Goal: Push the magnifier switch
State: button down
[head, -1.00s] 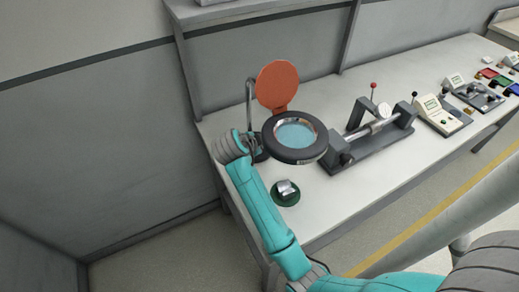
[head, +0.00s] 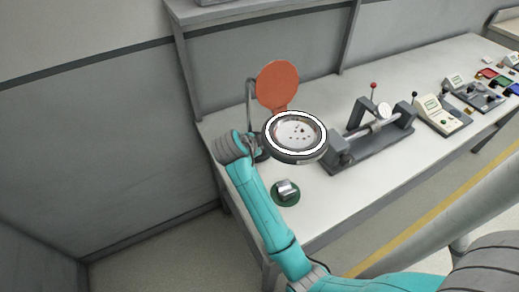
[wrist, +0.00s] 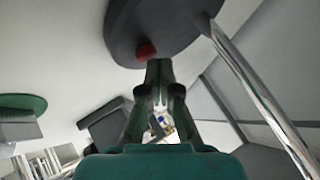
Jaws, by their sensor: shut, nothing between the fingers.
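The magnifier (head: 297,152) stands on the bench with a dark round head; its ring lamp is lit white and small dark specks show in its lens. Its orange-red round cover (head: 277,84) is raised. In the wrist view, the magnifier's dark round base (wrist: 180,25) is at the top with a chrome post (wrist: 255,85) to the right. The red switch (wrist: 147,50) is on that base, partly hidden by my fingertips. My gripper (wrist: 158,64) is shut and empty, with its tips at the switch; I cannot tell if they touch.
A green round pad (head: 286,202) with a metal block (head: 286,189) lies in front of the magnifier; the pad also shows in the wrist view (wrist: 22,102). A grey fixture with levers (head: 372,143) stands to the right. Further right are several small devices. A wall stands behind.

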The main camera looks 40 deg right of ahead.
jog(key=shift+r, duration=0.2)
jog(key=shift+r, duration=2.95)
